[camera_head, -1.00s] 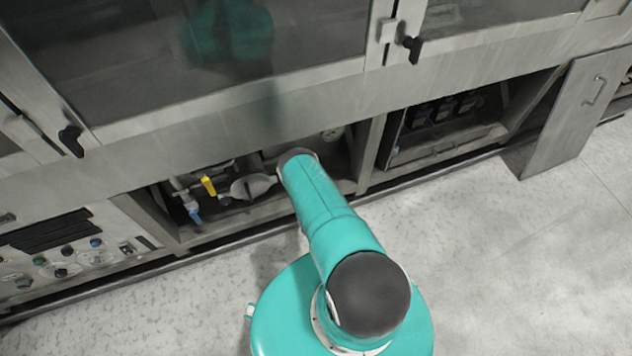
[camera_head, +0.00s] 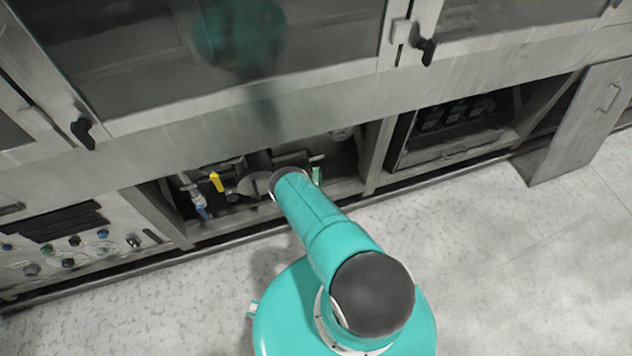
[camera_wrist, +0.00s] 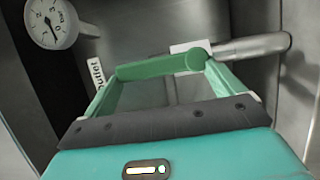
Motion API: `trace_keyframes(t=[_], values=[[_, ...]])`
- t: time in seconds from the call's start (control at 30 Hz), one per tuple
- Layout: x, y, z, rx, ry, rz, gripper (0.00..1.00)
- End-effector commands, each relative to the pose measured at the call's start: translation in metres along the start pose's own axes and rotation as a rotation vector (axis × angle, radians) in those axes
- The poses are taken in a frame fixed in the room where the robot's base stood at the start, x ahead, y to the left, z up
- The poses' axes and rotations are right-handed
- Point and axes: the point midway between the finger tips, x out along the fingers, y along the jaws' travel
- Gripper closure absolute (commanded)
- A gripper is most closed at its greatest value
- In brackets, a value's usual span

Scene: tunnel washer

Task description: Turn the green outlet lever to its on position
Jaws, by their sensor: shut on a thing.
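The green outlet lever (camera_wrist: 158,66) lies across the top of my gripper in the wrist view, slightly tilted, with its rounded thick end at the right. My gripper (camera_wrist: 163,76) has one finger at each end of the lever and is shut on it. A label reading "outlet" (camera_wrist: 97,74) is just left of the lever. In the head view my arm hides most of the gripper. A small pale green piece (camera_head: 317,175) shows beside the arm's end; I cannot tell whether it is the lever or a finger.
A pressure gauge (camera_wrist: 50,22) is at upper left and a metal pipe (camera_wrist: 250,47) right of the lever. In the open bay, a yellow handle (camera_head: 216,182) and a blue handle (camera_head: 202,212) stand left of my arm. The cabinet's lower edge (camera_head: 250,130) overhangs the bay.

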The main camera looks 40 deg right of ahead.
Motion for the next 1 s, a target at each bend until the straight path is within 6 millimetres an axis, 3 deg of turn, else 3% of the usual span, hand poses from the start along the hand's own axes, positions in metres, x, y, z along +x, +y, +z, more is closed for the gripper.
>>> trace_keyframes(t=[0.07,0.1,0.13,0.37,0.53,1.0], values=[[0.002,0.001,0.000,-0.005,0.002,0.002,0.48],[0.002,0.001,0.000,-0.005,0.002,0.002,0.05],[0.002,0.001,0.000,-0.005,0.002,0.002,0.00],[0.001,0.001,0.000,-0.003,0.001,0.000,0.00],[-0.013,0.000,-0.001,-0.003,0.003,-0.002,0.00],[-0.110,0.000,-0.001,-0.005,0.003,-0.001,0.00]])
